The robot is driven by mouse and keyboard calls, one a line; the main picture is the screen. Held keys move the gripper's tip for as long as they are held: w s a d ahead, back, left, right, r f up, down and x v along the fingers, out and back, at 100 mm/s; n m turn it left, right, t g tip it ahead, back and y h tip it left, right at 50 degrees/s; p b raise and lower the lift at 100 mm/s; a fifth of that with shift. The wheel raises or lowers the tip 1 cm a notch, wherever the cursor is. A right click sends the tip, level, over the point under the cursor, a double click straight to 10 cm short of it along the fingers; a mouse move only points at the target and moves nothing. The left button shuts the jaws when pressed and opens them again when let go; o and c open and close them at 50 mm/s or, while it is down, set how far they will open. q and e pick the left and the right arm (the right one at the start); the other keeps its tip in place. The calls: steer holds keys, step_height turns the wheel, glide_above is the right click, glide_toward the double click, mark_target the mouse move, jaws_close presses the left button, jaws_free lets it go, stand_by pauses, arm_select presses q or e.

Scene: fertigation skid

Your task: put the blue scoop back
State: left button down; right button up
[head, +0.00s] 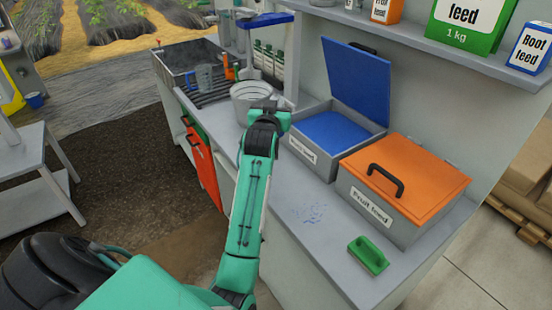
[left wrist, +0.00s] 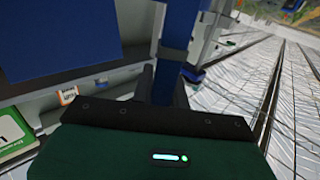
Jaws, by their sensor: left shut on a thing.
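My left gripper (head: 268,106) is over the counter, beside the white bucket and at the left end of the open bin. In the left wrist view its dark fingers are closed around a blue handle-like piece (left wrist: 164,86), which looks like the blue scoop. A broad blue part (left wrist: 185,22) continues beyond the fingers. My right gripper is not in view.
The white bucket (head: 246,93) stands behind my gripper. A closed bin with an orange lid (head: 415,172) is to the right. A sink (head: 190,60) is at the back left.

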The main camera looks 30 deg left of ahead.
arm_select(q)
step_height(320, 180, down, 16)
steer(key=shift+p, duration=0.35)
steer(key=shift+r, duration=0.1)
steer(key=c, duration=1.4)
jaws_free()
steer(key=shift+f, duration=0.2)
steer(key=shift+r, duration=0.2)
